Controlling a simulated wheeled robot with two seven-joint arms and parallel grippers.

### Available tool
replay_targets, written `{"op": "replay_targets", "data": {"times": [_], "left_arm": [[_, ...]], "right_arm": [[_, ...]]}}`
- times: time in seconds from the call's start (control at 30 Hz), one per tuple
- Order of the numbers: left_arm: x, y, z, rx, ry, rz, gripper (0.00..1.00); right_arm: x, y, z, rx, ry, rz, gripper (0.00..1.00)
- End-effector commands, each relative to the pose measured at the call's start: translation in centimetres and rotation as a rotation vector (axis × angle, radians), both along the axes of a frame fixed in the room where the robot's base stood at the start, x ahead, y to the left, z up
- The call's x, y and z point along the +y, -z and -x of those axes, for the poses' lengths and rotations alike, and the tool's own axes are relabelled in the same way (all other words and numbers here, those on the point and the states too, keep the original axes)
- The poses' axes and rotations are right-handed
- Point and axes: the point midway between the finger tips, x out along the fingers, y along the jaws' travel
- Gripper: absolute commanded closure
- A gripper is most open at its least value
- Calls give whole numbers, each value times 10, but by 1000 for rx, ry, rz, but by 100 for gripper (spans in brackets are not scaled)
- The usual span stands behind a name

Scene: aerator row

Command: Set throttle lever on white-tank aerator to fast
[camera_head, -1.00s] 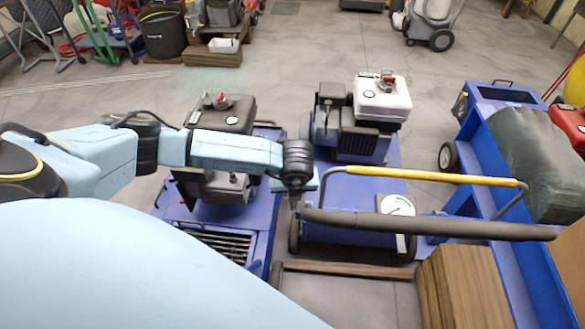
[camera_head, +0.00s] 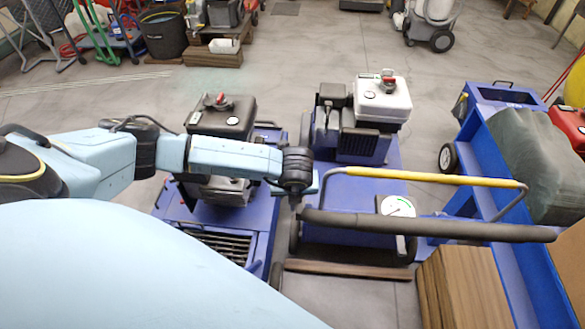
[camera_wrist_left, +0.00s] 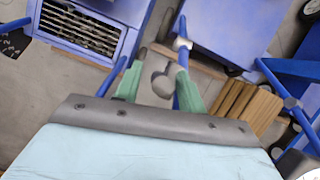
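The white-tank aerator stands right of centre in the head view, with its white tank (camera_head: 382,100) on the engine and a blue deck (camera_head: 345,205). A white dial plate with a green arc (camera_head: 397,206) sits near its handle; I cannot clearly make out the throttle lever. My left gripper (camera_head: 296,198) is by the left end of the aerator's dark grip bar (camera_head: 430,228). In the left wrist view its green fingers (camera_wrist_left: 158,88) are apart, with a grey rounded knob (camera_wrist_left: 163,84) showing between them; contact cannot be told. My right gripper is out of view.
A black-tank aerator (camera_head: 222,117) stands to the left, beneath my left arm. A yellow-topped bail (camera_head: 430,177) arches over the white-tank machine. A blue trailer-like frame (camera_head: 490,160) and stacked brown boards (camera_head: 465,290) crowd the right.

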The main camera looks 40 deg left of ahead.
Motion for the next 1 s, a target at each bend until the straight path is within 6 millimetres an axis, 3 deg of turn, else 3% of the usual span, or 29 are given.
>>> {"op": "replay_targets", "data": {"times": [0.27, 0.6, 0.8, 1.0], "left_arm": [[-12, -46, 12, -2, 2, 3, 60], [-28, -108, 30, -1, 1, 1, 60], [-31, -122, 35, 1, 0, -1, 60], [-31, -123, 35, 1, 0, -1, 60]], "right_arm": [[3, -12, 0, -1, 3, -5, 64], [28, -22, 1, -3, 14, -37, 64], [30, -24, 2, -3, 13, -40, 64], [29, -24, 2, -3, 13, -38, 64]]}}
